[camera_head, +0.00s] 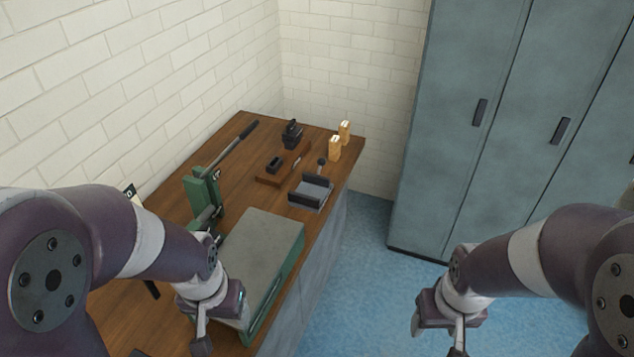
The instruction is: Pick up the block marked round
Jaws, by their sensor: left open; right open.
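Two light wooden blocks stand upright near the far right corner of the workbench, a farther one (345,131) and a nearer one (335,148). Their markings are too small to read, so I cannot tell which is marked round. My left gripper (215,328) is open over the near part of the bench, beside the green-sided machine and well short of the blocks. My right gripper (437,334) is open over the blue floor, to the right of the bench and away from the blocks.
The wooden bench (235,150) runs along a white brick wall. A green lever machine (205,190), a large grey-topped green unit (262,243), a grey tray-like holder (311,191) and a dark stamp-like tool (291,133) stand on it. Blue-grey lockers (475,170) stand at right.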

